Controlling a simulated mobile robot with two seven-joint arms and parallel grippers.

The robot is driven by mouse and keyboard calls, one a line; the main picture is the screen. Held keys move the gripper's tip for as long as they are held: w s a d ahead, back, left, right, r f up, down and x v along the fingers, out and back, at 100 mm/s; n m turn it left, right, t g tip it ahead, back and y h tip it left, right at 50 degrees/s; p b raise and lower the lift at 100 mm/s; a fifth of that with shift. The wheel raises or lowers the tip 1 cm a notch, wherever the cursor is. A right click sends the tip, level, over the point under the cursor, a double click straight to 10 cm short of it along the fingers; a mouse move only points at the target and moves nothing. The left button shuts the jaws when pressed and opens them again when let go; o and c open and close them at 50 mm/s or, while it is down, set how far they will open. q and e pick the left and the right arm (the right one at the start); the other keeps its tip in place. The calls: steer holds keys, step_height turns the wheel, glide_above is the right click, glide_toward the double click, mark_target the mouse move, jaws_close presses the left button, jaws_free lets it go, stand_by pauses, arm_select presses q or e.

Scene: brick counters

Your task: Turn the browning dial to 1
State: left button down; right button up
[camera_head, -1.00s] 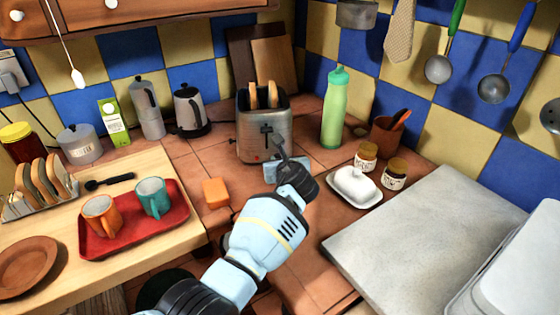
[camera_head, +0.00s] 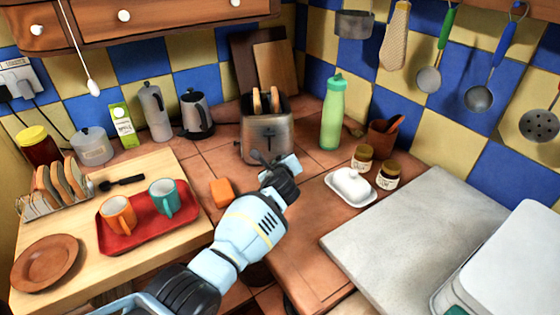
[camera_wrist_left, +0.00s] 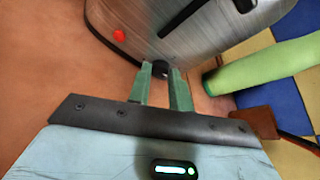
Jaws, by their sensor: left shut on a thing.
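The silver toaster (camera_head: 267,137) stands on the tiled counter with two bread slices (camera_head: 266,101) in its slots. In the left wrist view its brushed metal body (camera_wrist_left: 215,30) fills the top, with a red light (camera_wrist_left: 119,35) and a dark slot. The browning dial (camera_wrist_left: 160,68) is a small black knob low on the toaster, partly hidden by my fingers. My left gripper (camera_wrist_left: 163,80) has its green fingers on either side of the dial, shut on it. In the head view my left gripper (camera_head: 270,160) is in front of the toaster. No dial marks are readable.
A green bottle (camera_head: 333,115) stands right of the toaster, and a kettle (camera_head: 194,110) stands left. A butter dish (camera_head: 351,186) and two jars are at the right. An orange sponge (camera_head: 222,192) and a red tray (camera_head: 141,232) with two mugs are at the left.

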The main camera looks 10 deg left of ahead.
arm_select(q)
steer(key=shift+a+n, duration=0.1)
steer(key=shift+n, duration=0.3)
arm_select(e)
steer(key=shift+w+r, duration=0.1)
steer(key=shift+r, duration=0.05)
arm_select(q)
steer(key=shift+h, duration=0.3)
arm_select(e)
steer(key=shift+w, duration=0.1)
arm_select(q)
steer(key=shift+f, duration=0.1)
arm_select(e)
steer(key=shift+w+r, duration=0.2)
steer(key=shift+w, duration=0.05)
arm_select(q)
steer(key=c, duration=1.3)
jaws_free()
steer(key=shift+s, duration=0.1)
